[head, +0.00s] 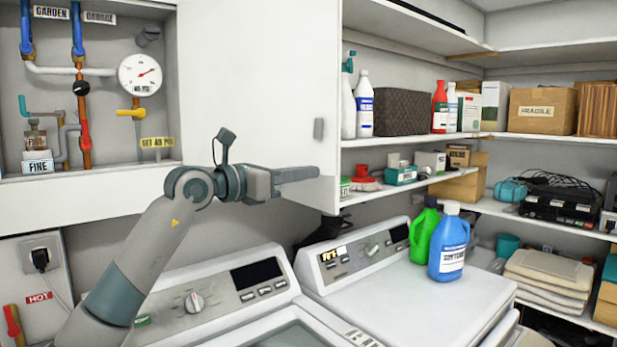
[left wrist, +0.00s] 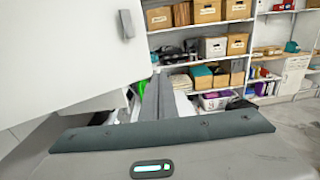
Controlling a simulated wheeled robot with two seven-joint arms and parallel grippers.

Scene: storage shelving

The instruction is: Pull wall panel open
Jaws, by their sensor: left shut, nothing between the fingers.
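The white wall panel (head: 255,85) stands swung out at an angle beside the pipe recess, which is uncovered. A small grey handle (head: 318,128) sits near its right, free edge. My left gripper (head: 305,174) is shut and empty, pointing right across the panel's lower part, below the handle. In the left wrist view the panel (left wrist: 60,50) fills the upper left with its handle (left wrist: 127,24), and my shut fingers (left wrist: 158,98) lie right of its lower edge. Whether they touch the panel I cannot tell. My right gripper is not in view.
The recess holds pipes, valves and a round gauge (head: 140,75). Two white machines (head: 385,290) stand below, with a green jug (head: 424,232) and a blue jug (head: 450,245) on the right one. Loaded shelves (head: 545,138) fill the right side.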

